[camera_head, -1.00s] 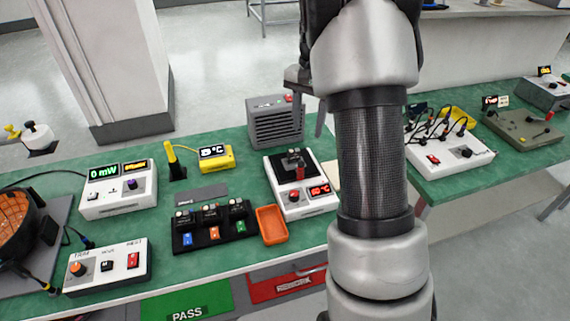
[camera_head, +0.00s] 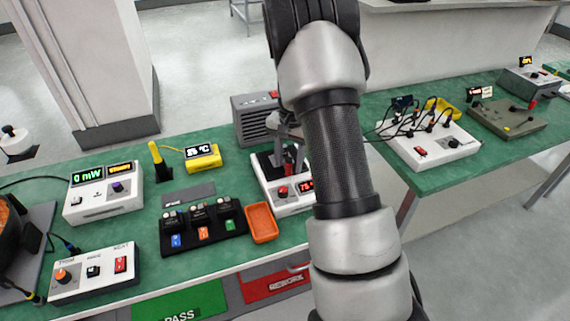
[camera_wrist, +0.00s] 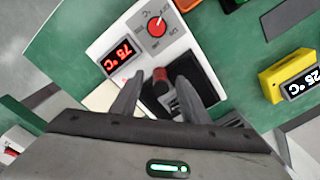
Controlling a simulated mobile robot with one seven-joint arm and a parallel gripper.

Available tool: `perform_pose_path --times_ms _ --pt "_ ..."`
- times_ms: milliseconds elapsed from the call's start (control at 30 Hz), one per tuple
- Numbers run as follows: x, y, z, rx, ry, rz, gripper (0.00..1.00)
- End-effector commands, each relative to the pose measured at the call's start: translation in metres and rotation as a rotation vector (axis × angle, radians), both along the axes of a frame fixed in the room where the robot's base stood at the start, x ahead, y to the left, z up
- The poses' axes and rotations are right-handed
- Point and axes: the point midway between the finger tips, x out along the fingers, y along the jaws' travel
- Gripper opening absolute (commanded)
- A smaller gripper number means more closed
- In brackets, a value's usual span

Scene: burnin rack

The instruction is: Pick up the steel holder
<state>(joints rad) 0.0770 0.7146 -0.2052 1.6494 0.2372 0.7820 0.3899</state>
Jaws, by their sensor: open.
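A small dark and grey holder with a red end (camera_wrist: 161,76) sits on the black plate of the white heater unit (camera_wrist: 122,38); I take it for the steel holder. In the wrist view my gripper (camera_wrist: 158,92) is open, with one finger on each side of the red end. Contact cannot be told. The holder's rear part is hidden by my fingers and palm. In the head view my gripper (camera_head: 287,128) is over the heater unit (camera_head: 290,208), and the holder (camera_head: 288,170) is mostly covered there.
A black rack (camera_head: 203,233) with blue, orange and green tagged pieces stands left of the heater. An orange tray (camera_head: 262,223) lies between them. A grey vented box (camera_head: 250,120) stands behind. A yellow display box (camera_head: 202,157) is back left.

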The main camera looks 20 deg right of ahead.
Motion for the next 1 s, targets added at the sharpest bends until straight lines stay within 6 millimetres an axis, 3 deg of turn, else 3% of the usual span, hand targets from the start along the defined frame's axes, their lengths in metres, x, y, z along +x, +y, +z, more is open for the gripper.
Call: perform_pose_path --times_ms 300,567,867,1000 --pt "0.0 0.0 -0.007 0.0 0.0 0.0 0.41" --pt "0.0 0.0 -0.007 0.0 0.0 0.001 0.0" --pt "0.001 0.0 -0.003 -0.001 -0.002 0.001 0.0" --pt "0.002 0.0 0.016 -0.001 -0.005 0.001 0.0"
